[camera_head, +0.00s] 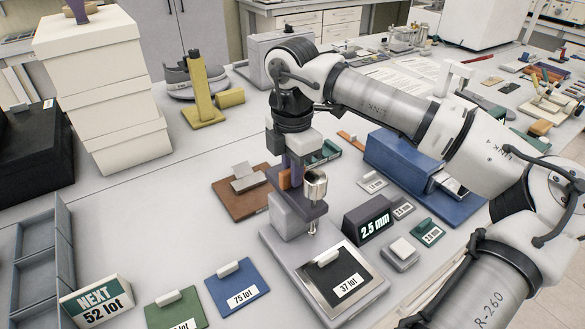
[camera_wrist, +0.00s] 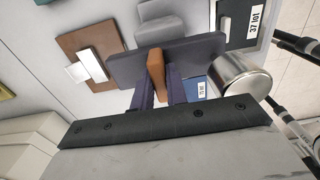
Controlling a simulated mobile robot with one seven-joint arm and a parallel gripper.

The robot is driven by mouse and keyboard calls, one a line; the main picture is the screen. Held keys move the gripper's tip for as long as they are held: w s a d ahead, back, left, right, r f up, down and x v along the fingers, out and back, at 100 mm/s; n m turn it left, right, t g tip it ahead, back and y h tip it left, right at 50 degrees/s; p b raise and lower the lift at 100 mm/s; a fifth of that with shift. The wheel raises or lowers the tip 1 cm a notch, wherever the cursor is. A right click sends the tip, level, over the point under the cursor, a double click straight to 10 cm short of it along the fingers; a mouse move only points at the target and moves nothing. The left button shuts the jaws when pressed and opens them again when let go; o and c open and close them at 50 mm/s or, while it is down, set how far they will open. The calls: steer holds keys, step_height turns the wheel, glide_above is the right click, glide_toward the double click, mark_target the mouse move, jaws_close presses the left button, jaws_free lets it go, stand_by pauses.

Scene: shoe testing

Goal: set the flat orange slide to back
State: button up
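An orange piece, the slide (camera_head: 285,180), stands on a dark purple plate (camera_head: 310,205) of the grey tester with a metal cylinder (camera_head: 316,184). My gripper (camera_head: 293,168) reaches down over it from above. In the wrist view, the slide (camera_wrist: 155,75) sits between my two purple fingers (camera_wrist: 158,88), which appear to touch both its sides. The purple plate (camera_wrist: 195,57) lies just beyond the fingertips, and the cylinder (camera_wrist: 237,78) is to the right. The slide's lower end is partly hidden.
A black plate marked 37 lot (camera_head: 335,275) lies on the tester's base. A brown plate (camera_head: 240,200) lies left, and a 2.5 mm display (camera_head: 368,220) and blue box (camera_head: 405,175) stand right. Blue (camera_head: 235,285) and green (camera_head: 175,312) lot plates lie in front.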

steer(key=shift+w, duration=0.1)
jaws_close()
steer(key=shift+w+a+f+b, duration=0.15)
steer(key=shift+w+a+b, duration=0.3)
steer(key=shift+b, duration=0.4)
steer(key=shift+w, duration=0.15)
steer(key=shift+r, duration=0.3)
steer(key=o, duration=0.8)
jaws_free()
steer(key=shift+w+a+f, duration=0.1)
step_height(320, 180, up, 14)
steer(key=shift+f+b, duration=0.1)
steer(key=shift+b, duration=0.95)
